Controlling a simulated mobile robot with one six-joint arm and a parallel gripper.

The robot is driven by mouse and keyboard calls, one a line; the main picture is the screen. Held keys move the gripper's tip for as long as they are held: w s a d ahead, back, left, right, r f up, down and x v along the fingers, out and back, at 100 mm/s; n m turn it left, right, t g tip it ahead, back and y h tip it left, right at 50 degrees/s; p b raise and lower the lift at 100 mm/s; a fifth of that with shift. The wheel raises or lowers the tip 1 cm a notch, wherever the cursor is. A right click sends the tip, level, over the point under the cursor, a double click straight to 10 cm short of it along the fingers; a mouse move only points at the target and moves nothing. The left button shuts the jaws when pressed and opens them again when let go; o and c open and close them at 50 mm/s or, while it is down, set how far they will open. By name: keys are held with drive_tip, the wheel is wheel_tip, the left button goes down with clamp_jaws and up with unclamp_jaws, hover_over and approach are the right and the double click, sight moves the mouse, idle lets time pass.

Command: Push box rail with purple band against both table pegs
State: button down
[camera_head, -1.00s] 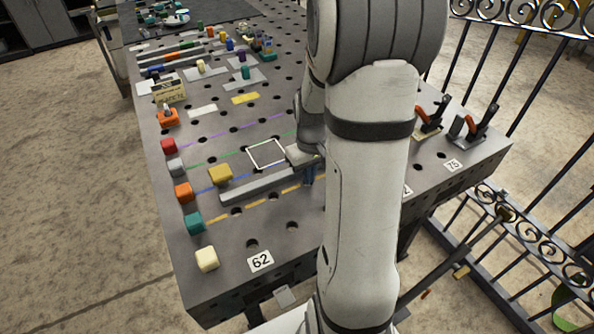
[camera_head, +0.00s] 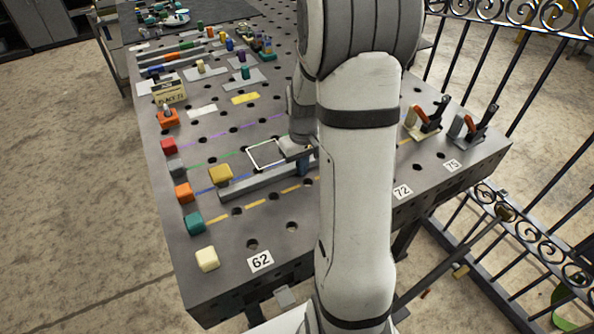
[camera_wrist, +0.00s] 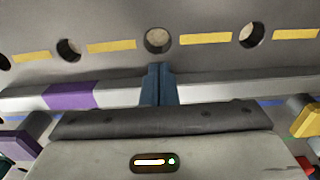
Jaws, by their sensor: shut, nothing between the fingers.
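The grey box rail (camera_head: 265,183) lies across the table, and its purple band (camera_wrist: 70,96) shows in the wrist view, left of my fingers. A yellow-topped peg (camera_head: 220,174) stands at the rail's left end in the head view; it is at the right in the wrist view (camera_wrist: 309,121). A purple-topped peg (camera_wrist: 27,134) is at the left in the wrist view; my arm hides it in the head view. Both pegs are very close to the rail; contact cannot be told. My gripper (camera_wrist: 158,84) is shut and empty, its blue fingers down at the rail's middle.
A yellow dashed line (camera_wrist: 205,39) and table holes run along the rail's other side. A white square outline (camera_head: 265,154) lies beyond the rail. Coloured cubes, including a teal one (camera_head: 194,223), line the left edge. Toggle clamps (camera_head: 428,120) stand at the right.

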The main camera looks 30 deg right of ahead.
drive_tip(key=shift+w, duration=1.1)
drive_tip(key=shift+s, duration=0.15)
drive_tip(key=shift+s, duration=1.15)
wheel_tip(320, 180, up, 8)
drive_tip(key=p, duration=0.5)
